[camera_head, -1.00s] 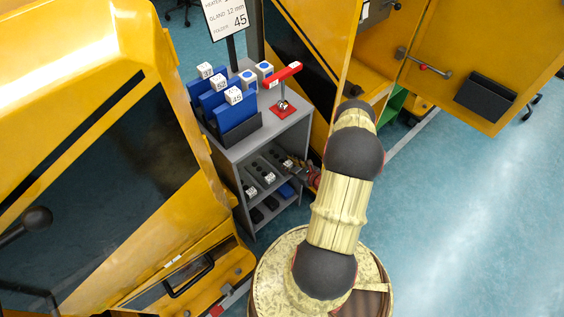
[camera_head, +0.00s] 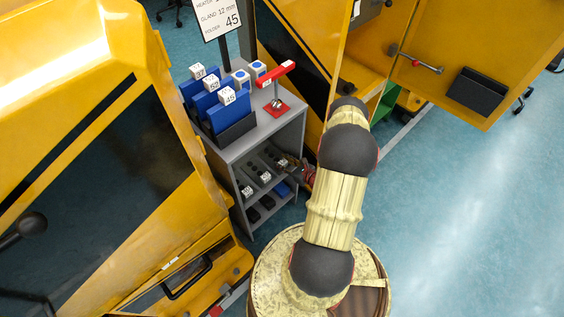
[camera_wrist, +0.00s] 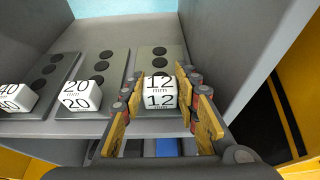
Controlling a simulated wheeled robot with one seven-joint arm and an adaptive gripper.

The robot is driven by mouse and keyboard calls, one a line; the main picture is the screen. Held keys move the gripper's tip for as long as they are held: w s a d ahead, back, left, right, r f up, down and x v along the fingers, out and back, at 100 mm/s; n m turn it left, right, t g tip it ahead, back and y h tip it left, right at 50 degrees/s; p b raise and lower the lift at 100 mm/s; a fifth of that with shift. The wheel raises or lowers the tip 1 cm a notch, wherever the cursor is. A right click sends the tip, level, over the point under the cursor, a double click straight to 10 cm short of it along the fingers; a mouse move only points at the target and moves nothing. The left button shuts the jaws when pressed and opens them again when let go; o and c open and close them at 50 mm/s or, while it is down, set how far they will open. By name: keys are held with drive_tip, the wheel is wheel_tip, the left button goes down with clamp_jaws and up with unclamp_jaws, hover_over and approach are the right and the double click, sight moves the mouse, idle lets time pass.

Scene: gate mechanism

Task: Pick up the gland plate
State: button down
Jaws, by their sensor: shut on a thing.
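The gland plate marked 12 mm (camera_wrist: 161,59) is a grey plate with dark round holes and a white label cube (camera_wrist: 159,92) at its front end. It lies on the upper inner shelf of the grey stand, at the right end of a row. My gripper (camera_wrist: 160,100) has its yellow-padded fingers on both sides of the label cube, shut on it. The plate still appears to rest on the shelf. In the head view my gripper (camera_head: 301,170) reaches into the stand's open side, and hides part of the plate.
The 20 mm plate (camera_wrist: 96,67) and the 40 mm plate (camera_wrist: 42,75) lie to the left. The stand's side wall (camera_wrist: 229,50) is close on the right. Blue holders (camera_head: 225,112) and a red-handled tool (camera_head: 276,85) stand on top. A lower shelf holds dark and blue pieces.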

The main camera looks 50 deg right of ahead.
drive_tip(key=r+p, duration=0.1)
drive_tip(key=r, duration=0.1)
drive_tip(key=r+p, duration=0.1)
drive_tip(key=r, duration=0.2)
drive_tip(key=r+p, duration=0.1)
drive_tip(key=r, duration=0.1)
drive_tip(key=shift+w+a+r, duration=0.1)
drive_tip(key=shift+a+r, duration=0.1)
drive_tip(key=shift+a, duration=0.2)
drive_tip(key=a+p, duration=0.1)
drive_tip(key=a, duration=0.5)
drive_tip(key=w+a+p, duration=0.1)
drive_tip(key=a, duration=0.5)
drive_tip(key=w+a+p, duration=0.1)
drive_tip(key=a, duration=0.6)
drive_tip(key=shift+f+p, duration=0.25)
drive_tip(key=shift+p, duration=0.1)
